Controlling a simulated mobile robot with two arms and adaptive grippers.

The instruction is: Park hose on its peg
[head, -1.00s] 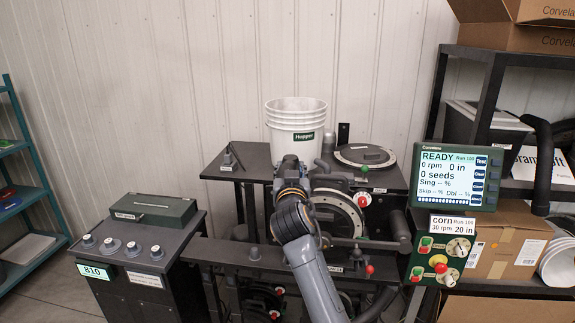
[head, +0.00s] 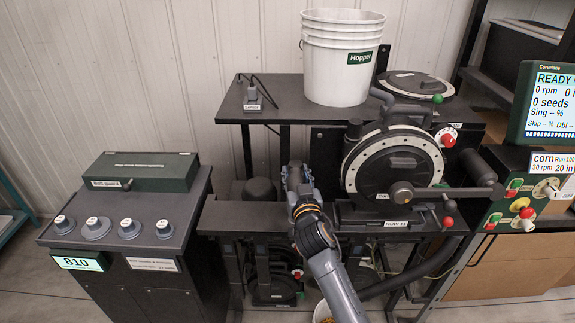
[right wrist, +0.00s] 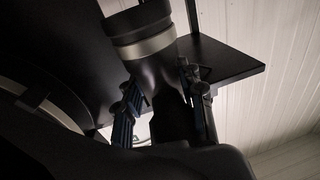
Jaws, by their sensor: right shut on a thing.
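My right gripper (head: 297,176) is in front of the bench, left of the round seed meter (head: 395,165). In the right wrist view its two fingers (right wrist: 160,103) close on either side of a dark hose end (right wrist: 150,75) with a pale metallic band. The hose end is hard to make out in the head view, where the gripper and arm cover it. I cannot clearly pick out the peg in either view. My left gripper is not in view.
A white hopper bucket (head: 340,75) stands on the black upper shelf (head: 285,108). A control console (head: 122,235) with knobs is at the left. A thick black pipe (head: 408,278) runs low at the right. The screen (head: 548,105) is at the right edge.

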